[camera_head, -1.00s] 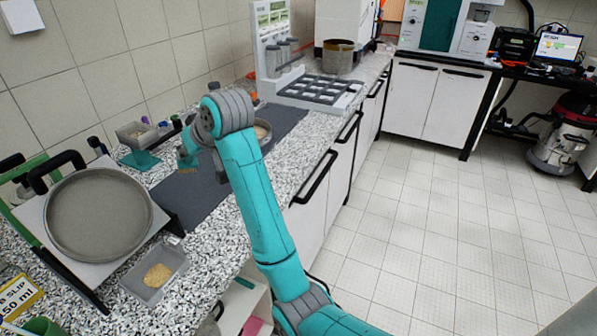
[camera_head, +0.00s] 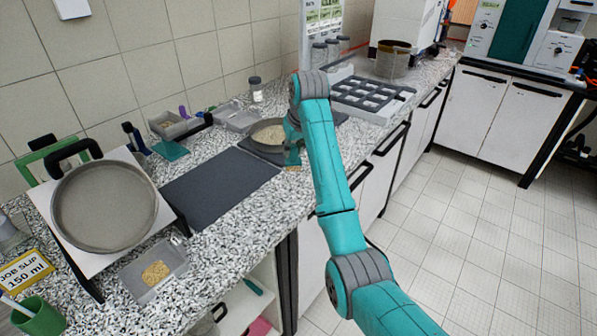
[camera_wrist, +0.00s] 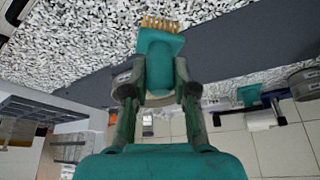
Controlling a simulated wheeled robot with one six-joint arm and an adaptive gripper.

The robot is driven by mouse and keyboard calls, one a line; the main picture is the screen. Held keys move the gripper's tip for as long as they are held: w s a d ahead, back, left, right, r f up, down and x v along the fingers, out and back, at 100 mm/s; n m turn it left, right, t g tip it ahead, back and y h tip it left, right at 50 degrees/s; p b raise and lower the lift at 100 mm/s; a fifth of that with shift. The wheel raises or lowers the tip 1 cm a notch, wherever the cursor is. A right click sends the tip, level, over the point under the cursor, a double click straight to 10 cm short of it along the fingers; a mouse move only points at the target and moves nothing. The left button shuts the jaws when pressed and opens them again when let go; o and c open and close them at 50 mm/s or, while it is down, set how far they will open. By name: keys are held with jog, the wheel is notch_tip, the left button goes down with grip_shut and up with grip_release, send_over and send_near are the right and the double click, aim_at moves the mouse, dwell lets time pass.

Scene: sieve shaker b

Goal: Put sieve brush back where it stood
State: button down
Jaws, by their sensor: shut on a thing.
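The sieve brush (camera_wrist: 160,52) has a teal body and tan bristles. In the wrist view my gripper (camera_wrist: 158,92) is shut on it, with a finger on each side and the bristles pointing away from the palm. In the head view my gripper (camera_head: 292,146) is beside the round pan (camera_head: 266,130) of pale grains, at the right end of the dark mat (camera_head: 215,190). The bristles show just below it, near the counter's front edge. My arm hides part of the pan, and I cannot tell whether the brush touches the surface.
A large round sieve (camera_head: 102,205) leans on a stand at the left. A grain tray (camera_head: 152,272) and a green cup (camera_head: 38,318) are in front. Small trays (camera_head: 172,124) and a jar (camera_head: 256,90) stand by the wall. A grey rack (camera_head: 372,97) is behind my arm. The mat's middle is clear.

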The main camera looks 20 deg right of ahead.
aim_at(294, 165)
jog(key=shift+a+f, duration=0.1)
jog(key=shift+f, duration=3.3)
jog(key=shift+f, duration=0.15)
jog(key=c, duration=0.9)
grip_release()
